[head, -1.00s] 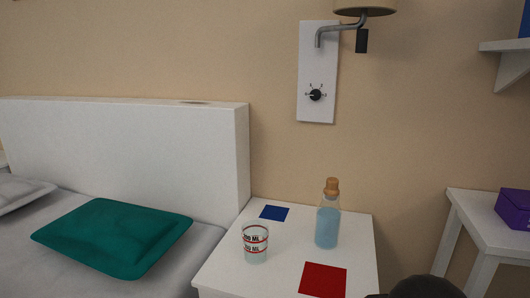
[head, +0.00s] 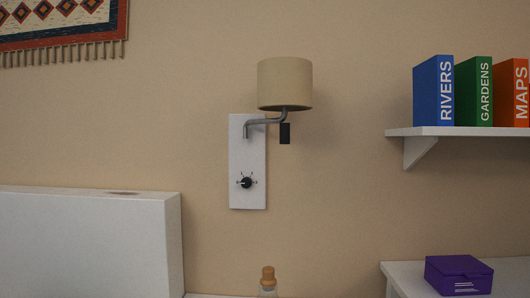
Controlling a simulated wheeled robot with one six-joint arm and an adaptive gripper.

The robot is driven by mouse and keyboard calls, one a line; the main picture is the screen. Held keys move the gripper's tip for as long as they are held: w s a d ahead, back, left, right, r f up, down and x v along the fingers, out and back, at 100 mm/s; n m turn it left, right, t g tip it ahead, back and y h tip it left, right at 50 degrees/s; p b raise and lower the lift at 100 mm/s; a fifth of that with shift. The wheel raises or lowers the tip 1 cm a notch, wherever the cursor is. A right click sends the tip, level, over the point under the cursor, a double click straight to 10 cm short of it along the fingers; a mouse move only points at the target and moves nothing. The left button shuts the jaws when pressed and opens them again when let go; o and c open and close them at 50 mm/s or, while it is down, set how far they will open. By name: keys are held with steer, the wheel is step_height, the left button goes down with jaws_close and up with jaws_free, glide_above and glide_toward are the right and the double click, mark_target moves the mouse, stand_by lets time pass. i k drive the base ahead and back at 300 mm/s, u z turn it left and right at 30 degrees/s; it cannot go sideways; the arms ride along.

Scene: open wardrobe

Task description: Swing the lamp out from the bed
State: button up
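The lamp has a beige cylindrical shade (head: 285,82) on a bent metal arm (head: 262,121), fixed to a white wall plate (head: 248,160). The arm reaches to the right from the plate, close to the wall as far as I can tell. A small dark block (head: 285,134) hangs below the shade. A black knob (head: 246,182) with marks around it sits low on the plate. The bed's white headboard (head: 90,245) stands at the lower left. My gripper is not in view.
A wall shelf (head: 455,131) with blue, green and orange books is at the right. A purple box (head: 459,275) sits on a white table (head: 402,280) below it. A corked bottle (head: 268,281) shows at the bottom edge. Wall around the lamp is clear.

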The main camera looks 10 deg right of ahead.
mark_target(285, 84)
steer(key=z, duration=0.05)
steer(key=k, duration=1.05)
steer(key=u, duration=0.75)
steer(key=i, duration=0.8)
steer(key=z, duration=0.55)
steer(key=i, duration=0.65)
steer(key=z, duration=0.7)
